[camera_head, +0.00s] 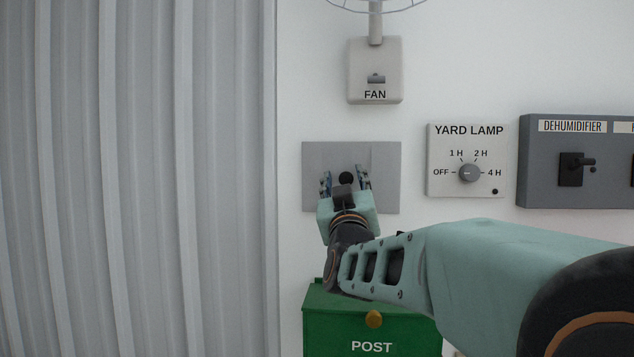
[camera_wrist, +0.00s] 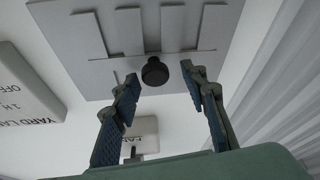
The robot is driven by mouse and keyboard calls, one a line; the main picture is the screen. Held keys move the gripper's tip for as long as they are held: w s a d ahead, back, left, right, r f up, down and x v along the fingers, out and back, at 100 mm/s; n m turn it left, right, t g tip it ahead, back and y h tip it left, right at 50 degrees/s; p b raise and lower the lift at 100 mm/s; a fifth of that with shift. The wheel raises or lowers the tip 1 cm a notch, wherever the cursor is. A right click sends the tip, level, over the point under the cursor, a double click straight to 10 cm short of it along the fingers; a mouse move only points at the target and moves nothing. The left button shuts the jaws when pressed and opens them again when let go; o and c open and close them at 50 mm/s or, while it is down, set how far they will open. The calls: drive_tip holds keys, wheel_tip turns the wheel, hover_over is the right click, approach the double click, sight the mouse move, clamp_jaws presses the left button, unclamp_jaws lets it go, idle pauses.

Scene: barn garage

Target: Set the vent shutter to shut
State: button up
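The vent shutter is a grey wall plate (camera_head: 388,195) with a round black knob (camera_head: 346,178), below the fan box. In the wrist view, the plate (camera_wrist: 110,70) fills the top, with upright slats and a thin crosswise strip beside the black knob (camera_wrist: 154,71). My gripper (camera_head: 345,180) is in front of the plate. It also shows in the wrist view (camera_wrist: 160,76), with its two fingers open on either side of the knob. Gaps show between the knob and both fingers. My gripper hides the plate's lower middle in the head view.
A fan box (camera_head: 375,58) is above the plate. A yard lamp dial (camera_head: 469,173) and a dehumidifier switch panel (camera_head: 571,190) are to the right. A green post box (camera_head: 372,325) is below. Corrugated grey sheeting (camera_head: 140,180) covers the left.

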wheel_tip(320, 180, up, 10)
drive_tip(key=shift+s+f, duration=0.1)
drive_tip(key=shift+f, duration=0.15)
idle(0.5)
